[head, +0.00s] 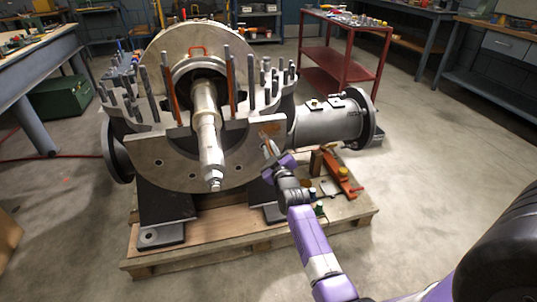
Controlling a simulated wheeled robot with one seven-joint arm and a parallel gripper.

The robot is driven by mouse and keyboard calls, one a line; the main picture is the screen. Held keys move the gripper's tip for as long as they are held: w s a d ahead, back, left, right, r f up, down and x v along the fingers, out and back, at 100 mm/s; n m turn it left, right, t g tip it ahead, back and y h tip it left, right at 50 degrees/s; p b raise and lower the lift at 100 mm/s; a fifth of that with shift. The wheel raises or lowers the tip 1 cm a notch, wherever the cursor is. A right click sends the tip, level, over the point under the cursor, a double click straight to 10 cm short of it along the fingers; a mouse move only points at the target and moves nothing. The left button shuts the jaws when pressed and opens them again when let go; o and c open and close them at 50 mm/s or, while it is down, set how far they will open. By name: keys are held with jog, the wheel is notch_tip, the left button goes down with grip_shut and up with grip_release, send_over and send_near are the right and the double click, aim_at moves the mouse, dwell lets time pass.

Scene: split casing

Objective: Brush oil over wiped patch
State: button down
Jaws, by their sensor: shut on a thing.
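The split casing (190,160) stands open in the middle of the head view, with a shaft (208,140) along its centre. A brownish patch (270,129) shows on the flat flange face at its right front. My gripper (272,160) is at the right front edge of the casing, just below this patch. It is shut on a thin, light-coloured tool (266,145), which looks like the brush and points up towards the patch. The tool's tip is too small to tell whether it touches the face. I cannot make out any oil film.
Upright studs (230,75) rise around the flange. A pipe end (330,122) juts out to the right. The wooden pallet (345,232) below carries an orange-red tool (340,172) and small containers. A red cart (345,50) stands behind; floor at right is clear.

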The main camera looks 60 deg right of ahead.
jog(key=shift+s+d+r, duration=0.1)
jog(key=shift+s+d, duration=0.15)
jog(key=shift+b, duration=0.4)
jog(key=shift+s+d+b, duration=0.5)
jog(key=shift+s+b, duration=0.15)
jog(key=shift+b, duration=0.95)
jog(key=shift+s+d, duration=0.1)
jog(key=shift+s+d+b, duration=0.5)
jog(key=shift+s+b, duration=0.05)
jog(key=shift+b, duration=0.85)
jog(key=shift+s+d+b, duration=0.55)
jog(key=shift+s+b, duration=0.1)
jog(key=shift+b, duration=0.4)
jog(key=shift+s, duration=0.1)
